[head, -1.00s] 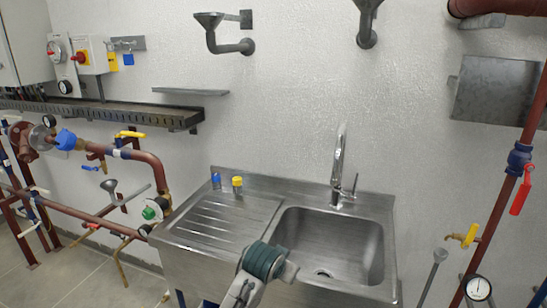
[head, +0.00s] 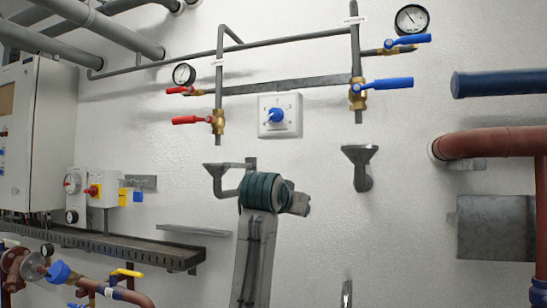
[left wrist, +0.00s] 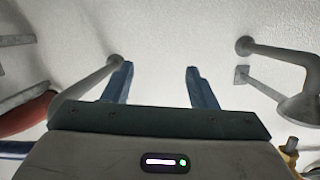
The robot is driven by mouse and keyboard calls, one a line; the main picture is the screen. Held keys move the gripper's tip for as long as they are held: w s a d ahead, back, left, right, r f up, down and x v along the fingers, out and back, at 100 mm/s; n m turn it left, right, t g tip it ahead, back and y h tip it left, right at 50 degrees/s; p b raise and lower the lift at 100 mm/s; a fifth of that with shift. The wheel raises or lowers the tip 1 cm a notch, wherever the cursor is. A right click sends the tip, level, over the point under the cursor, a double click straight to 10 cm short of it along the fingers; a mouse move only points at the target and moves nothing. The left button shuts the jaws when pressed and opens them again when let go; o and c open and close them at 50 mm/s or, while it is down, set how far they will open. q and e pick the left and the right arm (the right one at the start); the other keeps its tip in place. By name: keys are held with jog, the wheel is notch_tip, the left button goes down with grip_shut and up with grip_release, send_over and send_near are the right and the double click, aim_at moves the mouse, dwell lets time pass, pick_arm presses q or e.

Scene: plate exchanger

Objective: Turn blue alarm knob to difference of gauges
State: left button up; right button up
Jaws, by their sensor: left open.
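The blue knob (head: 276,115) sits on a white square dial plate (head: 292,127) on the wall; its markings are too small to read. One round gauge (head: 184,74) hangs upper left of it, beside red-handled valves. Another gauge (head: 411,19) is at the upper right, above blue-handled valves. I cannot read either gauge. My left gripper (left wrist: 160,82) shows in the left wrist view, open and empty, with its blue fingers apart before bare white wall. The knob is not in that view. An arm of mine with a green band rises below the knob in the head view; no fingertips show there.
Grey drain funnels (head: 218,168) and (head: 360,155) stick out from the wall below the dial. Grey pipes frame the dial area. A narrow shelf (head: 194,230) is at lower left, and thick red pipe (head: 490,142) at right. The wall right around the dial is clear.

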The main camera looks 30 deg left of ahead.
pick_arm(q)
jog(key=s+a+r+t, duration=0.1)
jog(key=s+r, duration=0.3)
jog(key=r, duration=0.8)
jog(key=n+t, duration=0.1)
jog(key=t, duration=0.1)
send_near(274, 113)
jog(key=shift+y, duration=0.3)
jog(key=p+x, duration=0.4)
jog(key=x, duration=0.3)
jog(key=shift+w+r, duration=0.1)
jog(key=shift+w, duration=0.2)
jog(key=shift+w+a, duration=0.1)
jog(key=shift+w, duration=0.6)
pick_arm(e)
jog(key=r, duration=0.2)
jog(key=s+r, duration=0.1)
jog(key=r, duration=0.1)
jog(key=shift+s, duration=0.15)
jog(key=shift+d, duration=0.1)
pick_arm(q)
jog(key=c, duration=1)
